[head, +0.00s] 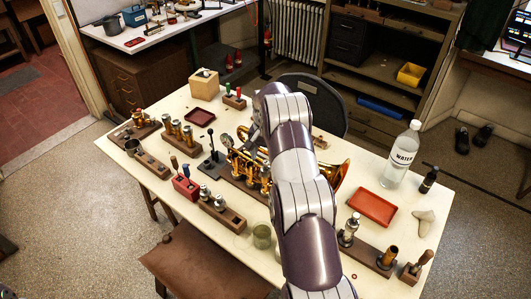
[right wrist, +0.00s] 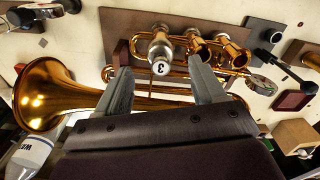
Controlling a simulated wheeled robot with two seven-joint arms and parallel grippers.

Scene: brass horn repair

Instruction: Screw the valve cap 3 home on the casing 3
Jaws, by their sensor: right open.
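The brass horn (head: 243,163) lies in a dark wooden stand in the middle of the table, partly hidden behind my right arm. In the right wrist view, valve cap 3 (right wrist: 161,50), silvery with a white disc marked "3", is at the end of the row of valve casings. Casing 3 is mostly hidden under it, so I cannot tell how far the cap is screwed down. Two other brass casings (right wrist: 196,46) stand beside it, without such a silver cap. My right gripper (right wrist: 158,72) is open and empty, its fingers to either side of the cap.
A water bottle (head: 401,153) and a red tray (head: 371,208) stand right of the horn. Wooden blocks with valve parts (head: 222,213) stand at the front and left. A black stand (head: 212,155) is close to the horn's left side. The table's right front is partly clear.

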